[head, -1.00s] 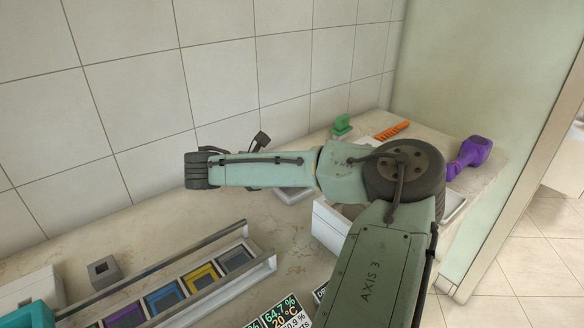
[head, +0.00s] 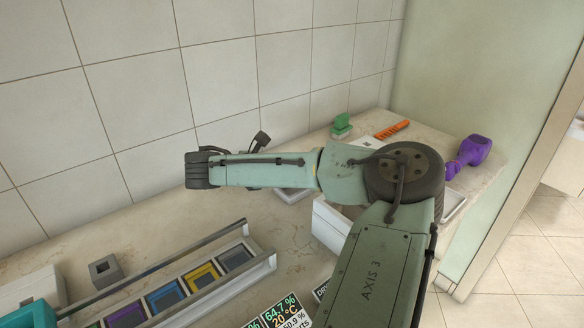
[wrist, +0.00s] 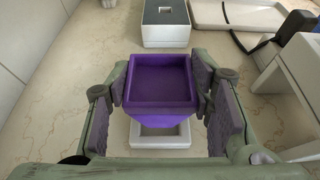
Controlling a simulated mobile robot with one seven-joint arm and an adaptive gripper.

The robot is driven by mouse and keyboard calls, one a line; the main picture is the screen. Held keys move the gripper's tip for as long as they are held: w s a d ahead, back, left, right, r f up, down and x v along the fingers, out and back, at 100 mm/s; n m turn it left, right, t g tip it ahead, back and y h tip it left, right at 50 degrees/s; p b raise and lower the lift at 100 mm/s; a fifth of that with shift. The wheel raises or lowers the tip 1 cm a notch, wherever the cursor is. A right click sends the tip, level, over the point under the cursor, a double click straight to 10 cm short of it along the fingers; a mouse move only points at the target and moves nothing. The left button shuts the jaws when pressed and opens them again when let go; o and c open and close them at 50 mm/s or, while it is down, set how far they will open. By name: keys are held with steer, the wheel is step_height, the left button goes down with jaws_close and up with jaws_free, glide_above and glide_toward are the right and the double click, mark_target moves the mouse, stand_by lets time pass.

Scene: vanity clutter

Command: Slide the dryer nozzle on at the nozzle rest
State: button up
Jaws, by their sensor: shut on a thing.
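The dryer nozzle (wrist: 160,80) is a purple, hollow square piece with an open top that narrows downward, in the middle of the wrist view. My gripper (wrist: 160,88) is shut on it, one finger on its left side and one on its right. A pale square ring (wrist: 160,143), likely the nozzle rest, lies on the counter below. The nozzle overlaps the ring's far part in the picture; I cannot tell whether they touch. A purple dryer-like object (head: 476,152) lies at the far right of the counter in the head view. My forearm hides the nozzle there.
A grey box with a square hole (wrist: 166,22) stands beyond the nozzle. A pale tray (wrist: 240,16) and a white box (wrist: 290,75) are to the right. The head view shows a compartment rack (head: 262,268), a green object (head: 341,124) and an orange comb (head: 392,130). The tiled wall bounds the left.

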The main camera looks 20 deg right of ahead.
steer(key=shift+f+b, duration=0.5)
steer(key=shift+f, duration=0.85)
stand_by(0.5)
steer(key=o, duration=1.2)
steer(key=shift+a, duration=0.1)
steer(key=v, duration=1.1)
steer(key=shift+r, duration=0.1)
steer(key=shift+s+a+r, duration=0.15)
steer(key=shift+s+a, duration=0.05)
steer(key=shift+a, duration=0.1)
